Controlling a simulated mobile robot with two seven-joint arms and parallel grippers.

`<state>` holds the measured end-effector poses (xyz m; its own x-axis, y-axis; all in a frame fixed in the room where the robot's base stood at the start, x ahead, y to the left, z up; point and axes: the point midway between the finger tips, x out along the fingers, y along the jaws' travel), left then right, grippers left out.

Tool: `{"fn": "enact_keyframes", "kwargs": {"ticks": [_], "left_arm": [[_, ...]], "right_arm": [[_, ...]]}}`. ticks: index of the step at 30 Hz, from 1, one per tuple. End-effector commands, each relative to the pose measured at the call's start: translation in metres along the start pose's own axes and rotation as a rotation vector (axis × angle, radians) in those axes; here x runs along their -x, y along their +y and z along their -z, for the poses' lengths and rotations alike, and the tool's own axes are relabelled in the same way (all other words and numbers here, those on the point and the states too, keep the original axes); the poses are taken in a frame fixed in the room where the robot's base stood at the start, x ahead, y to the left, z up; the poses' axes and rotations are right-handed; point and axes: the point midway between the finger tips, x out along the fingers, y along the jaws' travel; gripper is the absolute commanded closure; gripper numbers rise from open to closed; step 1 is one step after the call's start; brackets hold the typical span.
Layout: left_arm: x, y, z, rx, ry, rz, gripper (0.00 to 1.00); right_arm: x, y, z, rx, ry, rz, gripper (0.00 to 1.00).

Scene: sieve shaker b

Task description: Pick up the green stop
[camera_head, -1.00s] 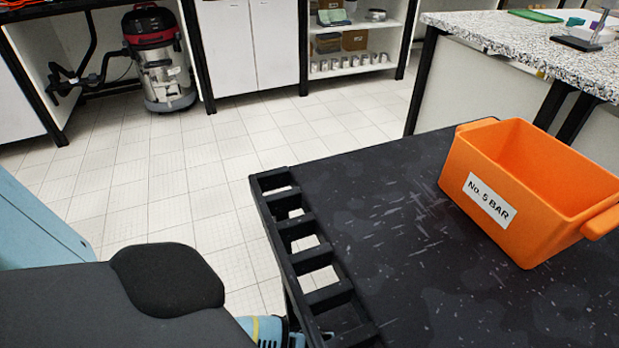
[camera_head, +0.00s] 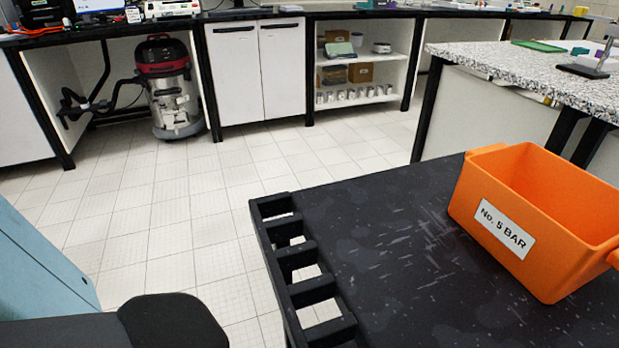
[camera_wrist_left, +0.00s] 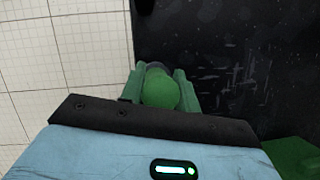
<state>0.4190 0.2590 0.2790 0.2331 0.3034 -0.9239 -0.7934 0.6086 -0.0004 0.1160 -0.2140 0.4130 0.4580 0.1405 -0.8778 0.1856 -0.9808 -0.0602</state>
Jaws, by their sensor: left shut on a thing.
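The green stop (camera_wrist_left: 160,92) shows in the left wrist view as a rounded green knob. My left gripper (camera_wrist_left: 159,74) is shut on it, with one green finger on each side. A greyish part shows just past the knob between the fingertips. The gripper is over the left edge of the black table, near the pale tiled floor. The head view shows neither the stop nor the left gripper. My right gripper is in neither view.
An orange bin (camera_head: 573,210) labelled "No. 5 BAR" stands on the black table (camera_head: 400,240), which has a slotted left edge (camera_head: 303,270). A green surface (camera_wrist_left: 290,158) shows at lower right in the wrist view. A speckled bench (camera_head: 500,66) stands behind. Floor at left is clear.

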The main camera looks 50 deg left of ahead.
Motion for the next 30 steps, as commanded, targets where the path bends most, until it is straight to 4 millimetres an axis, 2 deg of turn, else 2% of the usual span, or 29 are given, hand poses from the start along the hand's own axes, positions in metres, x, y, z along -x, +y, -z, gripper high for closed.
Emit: {"fn": "enact_keyframes", "kwargs": {"ticks": [11,19,30], "left_arm": [[0.007,0.0,-0.003,0.0,-0.001,0.0,0.92],[0.039,-0.001,-0.017,0.001,-0.002,0.003,0.92],[0.072,0.027,0.056,-0.001,0.004,0.0,0.92]], "right_arm": [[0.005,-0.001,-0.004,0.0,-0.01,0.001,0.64],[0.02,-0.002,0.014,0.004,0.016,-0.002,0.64],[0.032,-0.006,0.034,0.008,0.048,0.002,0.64]]}}
